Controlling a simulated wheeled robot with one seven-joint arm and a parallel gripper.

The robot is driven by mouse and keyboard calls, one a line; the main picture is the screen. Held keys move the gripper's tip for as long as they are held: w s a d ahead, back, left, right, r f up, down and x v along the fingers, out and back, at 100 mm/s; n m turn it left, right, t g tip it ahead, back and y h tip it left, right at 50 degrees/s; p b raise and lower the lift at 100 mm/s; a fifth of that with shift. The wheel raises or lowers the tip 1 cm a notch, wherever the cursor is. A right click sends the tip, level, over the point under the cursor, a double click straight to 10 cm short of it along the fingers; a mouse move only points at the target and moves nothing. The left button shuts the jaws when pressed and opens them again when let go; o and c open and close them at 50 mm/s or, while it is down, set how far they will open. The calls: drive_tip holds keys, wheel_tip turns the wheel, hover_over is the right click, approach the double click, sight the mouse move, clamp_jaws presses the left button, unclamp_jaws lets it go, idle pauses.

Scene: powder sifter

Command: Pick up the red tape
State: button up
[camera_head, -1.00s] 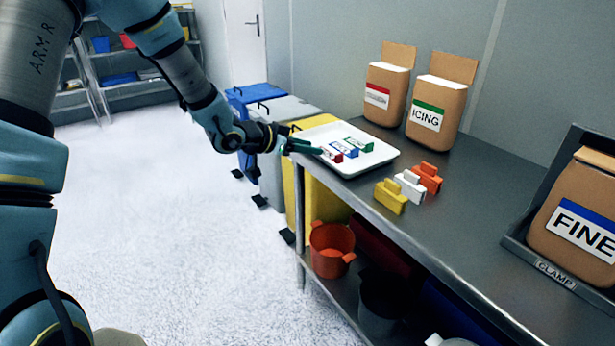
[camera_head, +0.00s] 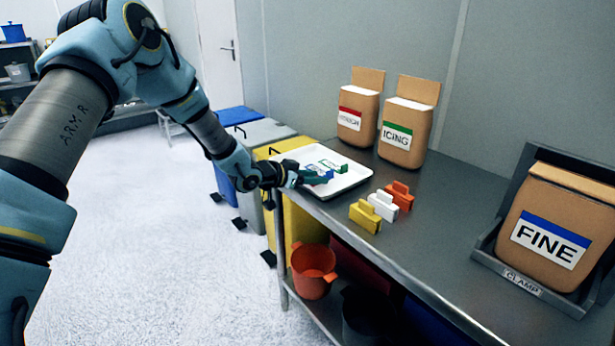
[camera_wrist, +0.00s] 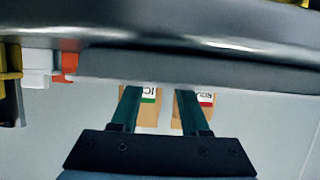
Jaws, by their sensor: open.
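The white tray (camera_head: 350,179) sits on the near-left end of the steel table. A blue-marked tape (camera_head: 321,174) and a green-marked tape (camera_head: 334,166) lie in it. The red tape does not show in either current view; my gripper covers the left part of the tray, where it lay. My gripper (camera_head: 311,180) is at the tray's left side, low, next to the blue tape. In the wrist view its two teal fingers (camera_wrist: 160,92) stand apart, with no tape visible between them. Whether the fingers are around the red tape cannot be told.
Yellow (camera_head: 365,215), white (camera_head: 383,206) and orange (camera_head: 399,196) clip-like blocks stand right of the tray. Bags labelled ICING (camera_head: 405,130), red-label (camera_head: 357,112) and FINE (camera_head: 549,232) stand behind and right. Bins (camera_head: 282,147) adjoin the table's left end.

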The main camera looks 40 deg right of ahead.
drive_tip(key=shift+d+f, duration=0.15)
drive_tip(key=shift+d, duration=0.15)
drive_tip(key=shift+c, duration=0.2)
clamp_jaws()
